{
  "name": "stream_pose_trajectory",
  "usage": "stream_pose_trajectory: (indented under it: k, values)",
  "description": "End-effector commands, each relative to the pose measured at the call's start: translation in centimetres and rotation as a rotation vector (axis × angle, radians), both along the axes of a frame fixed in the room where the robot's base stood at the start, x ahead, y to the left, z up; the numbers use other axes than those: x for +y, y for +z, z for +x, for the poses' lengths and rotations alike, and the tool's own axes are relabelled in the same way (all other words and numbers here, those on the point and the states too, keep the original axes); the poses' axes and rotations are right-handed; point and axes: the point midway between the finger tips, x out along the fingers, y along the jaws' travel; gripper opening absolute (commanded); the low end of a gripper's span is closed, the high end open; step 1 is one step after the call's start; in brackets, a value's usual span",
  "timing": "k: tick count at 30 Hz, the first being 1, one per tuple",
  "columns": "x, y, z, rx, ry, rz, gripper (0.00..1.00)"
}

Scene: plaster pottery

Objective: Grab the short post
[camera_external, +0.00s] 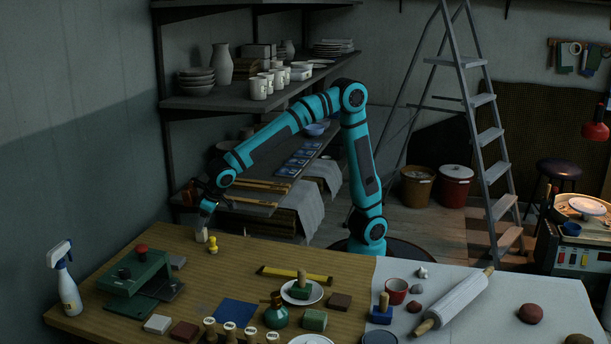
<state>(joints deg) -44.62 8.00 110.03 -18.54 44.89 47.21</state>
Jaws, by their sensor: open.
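A short pale post (201,236) stands upright on the wooden table (150,244), near its far left edge. My gripper (206,212) points down right above the post, close to its top. The fingers are open, small and dark in this view. I cannot tell whether they are around the post or just above it. A small yellow knobbed piece (213,246) stands close by on the right of the post.
A green press (135,272) and a spray bottle (67,285) stand left. Stamps, a saucer (302,292), a green bottle (276,312) and a rolling pin (456,300) crowd the front and right. Shelves (230,98) rise behind. Bare wood lies between post and yellow level (295,275).

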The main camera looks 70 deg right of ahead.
Motion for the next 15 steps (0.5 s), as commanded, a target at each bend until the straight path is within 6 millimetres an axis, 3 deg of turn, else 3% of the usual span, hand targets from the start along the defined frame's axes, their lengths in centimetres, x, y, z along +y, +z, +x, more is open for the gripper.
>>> stream_pose_trajectory:
  k: [9,15]
  values:
    - [0.3,-3.8,1.5,0.003,0.001,-0.003,0.58]
    - [0.3,-4.1,1.7,0.001,0.001,-0.001,0.58]
